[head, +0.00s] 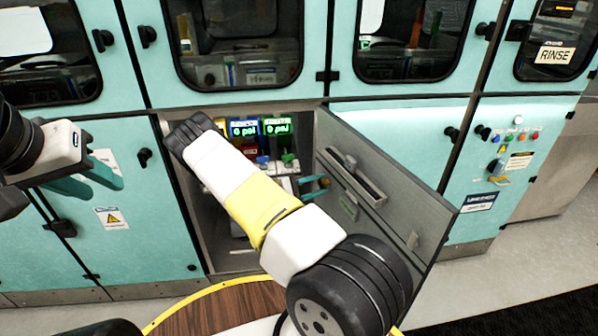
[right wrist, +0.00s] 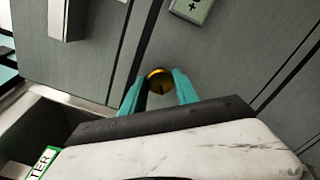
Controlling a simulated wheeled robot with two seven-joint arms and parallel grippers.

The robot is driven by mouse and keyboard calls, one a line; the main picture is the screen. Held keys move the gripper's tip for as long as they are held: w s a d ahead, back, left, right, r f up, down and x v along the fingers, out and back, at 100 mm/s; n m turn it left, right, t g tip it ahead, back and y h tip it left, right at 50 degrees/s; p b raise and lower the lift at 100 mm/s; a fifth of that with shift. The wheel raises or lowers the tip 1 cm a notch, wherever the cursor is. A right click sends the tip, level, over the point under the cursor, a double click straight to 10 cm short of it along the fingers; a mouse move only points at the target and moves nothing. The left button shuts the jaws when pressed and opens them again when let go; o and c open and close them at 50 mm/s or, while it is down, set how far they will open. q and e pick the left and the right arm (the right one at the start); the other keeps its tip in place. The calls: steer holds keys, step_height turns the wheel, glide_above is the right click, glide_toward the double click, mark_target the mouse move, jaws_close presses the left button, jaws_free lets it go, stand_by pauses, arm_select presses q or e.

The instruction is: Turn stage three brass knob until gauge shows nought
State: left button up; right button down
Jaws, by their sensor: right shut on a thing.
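The brass knob (right wrist: 158,80) is round and yellow, on a grey panel in the right wrist view. My right gripper (right wrist: 160,90) has its teal fingers on either side of it and is shut on it. In the head view the knob (head: 325,182) shows small, by the open door, with a teal fingertip beside it; my right arm hides most of that gripper. My left gripper (head: 97,180) is open and empty in front of the left cabinet.
An open grey door (head: 400,205) stands to the right of the cabinet opening. Several small valves and fittings sit inside below the gauges. Teal cabinet fronts with black latches surround it. A button panel (head: 512,135) is at the right. The floor at right is clear.

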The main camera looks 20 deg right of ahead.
steer(key=m, duration=0.4)
steer(key=shift+m, duration=0.4)
stand_by(0.4)
steer(key=c, duration=0.9)
jaws_free()
steer(key=shift+c, duration=0.2)
steer(key=a, duration=0.8)
steer(key=shift+s, duration=0.2)
steer(key=shift+d, duration=0.1)
